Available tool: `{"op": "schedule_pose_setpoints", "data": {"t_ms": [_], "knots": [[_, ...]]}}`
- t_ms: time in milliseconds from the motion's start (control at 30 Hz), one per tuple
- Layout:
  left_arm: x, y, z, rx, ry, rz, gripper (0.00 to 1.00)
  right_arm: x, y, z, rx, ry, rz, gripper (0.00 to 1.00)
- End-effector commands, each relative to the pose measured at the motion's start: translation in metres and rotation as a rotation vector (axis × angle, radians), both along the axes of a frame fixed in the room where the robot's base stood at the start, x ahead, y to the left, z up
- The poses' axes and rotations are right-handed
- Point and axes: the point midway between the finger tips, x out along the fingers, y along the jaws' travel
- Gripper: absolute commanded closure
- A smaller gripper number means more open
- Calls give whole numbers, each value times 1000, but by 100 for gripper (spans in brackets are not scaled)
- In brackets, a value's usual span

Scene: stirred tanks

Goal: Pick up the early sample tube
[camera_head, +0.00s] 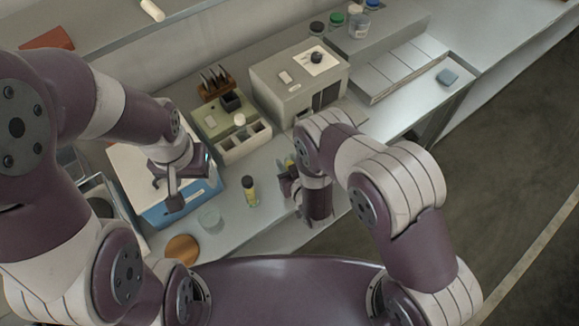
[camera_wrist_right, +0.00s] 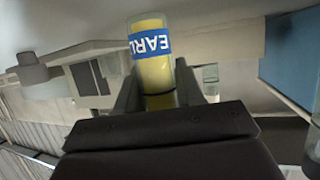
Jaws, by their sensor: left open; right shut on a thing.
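The early sample tube (camera_wrist_right: 153,72) fills the middle of the right wrist view. It holds yellow contents and has a blue label with the letters "EARL" showing. My right gripper (camera_wrist_right: 158,88) is shut on it, one finger on each side. In the head view my right gripper (camera_head: 289,182) is over the front part of the bench, and a bit of yellow shows beside it. I cannot tell whether the tube touches the bench. My left gripper (camera_head: 172,184) is open and empty, by the white-topped blue box.
Another yellow tube with a dark cap (camera_head: 250,191) stands left of my right gripper. A clear glass dish (camera_head: 209,217) and a brown disc (camera_head: 182,249) lie near the front edge. A grey instrument (camera_head: 270,86) and a pale green unit (camera_head: 211,125) stand behind.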

Motion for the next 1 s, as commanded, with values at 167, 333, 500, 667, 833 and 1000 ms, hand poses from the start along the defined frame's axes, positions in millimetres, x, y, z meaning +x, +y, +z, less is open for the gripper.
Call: {"op": "schedule_pose_setpoints", "data": {"t_ms": [167,333,500,667,833,1000], "knots": [[0,0,-2,0,0,0,33,0,0,6,0,0,0,95],[0,0,-8,0,0,0,33,1,0,29,1,-2,0,95],[0,0,-17,0,0,0,33,5,-29,54,1,-1,-8,95],[0,0,-24,0,0,0,33,12,-66,77,0,-2,-9,95],[0,0,-31,0,0,0,33,17,-100,98,0,-2,-5,95],[0,0,-32,0,0,0,33,19,-114,108,-1,1,-2,95]]}}
